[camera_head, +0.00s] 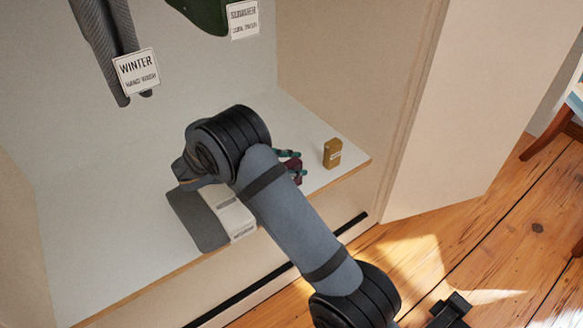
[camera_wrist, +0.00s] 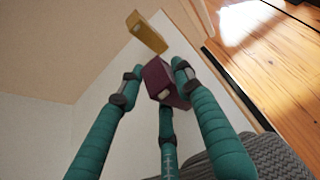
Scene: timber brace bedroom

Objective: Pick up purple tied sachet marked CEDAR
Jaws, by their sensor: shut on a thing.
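The purple sachet (camera_wrist: 158,77) is between the teal fingers of my gripper (camera_wrist: 158,88) in the wrist view, with a small pale label patch on its face. My gripper is shut on it. In the head view the sachet (camera_head: 293,165) is a small dark purple patch beside my arm, with the teal fingertips around it. My arm hides much of it there. The label's writing is too small to read. I cannot tell whether the sachet still touches the white shelf (camera_head: 110,235).
A mustard-yellow block (camera_head: 332,153) stands on the shelf just right of the sachet, near the front edge. A grey and white labelled item (camera_head: 232,215) lies left of my arm. A grey garment tagged WINTER (camera_head: 105,45) and a green one (camera_head: 205,12) hang above. An open door panel (camera_head: 455,110) stands right.

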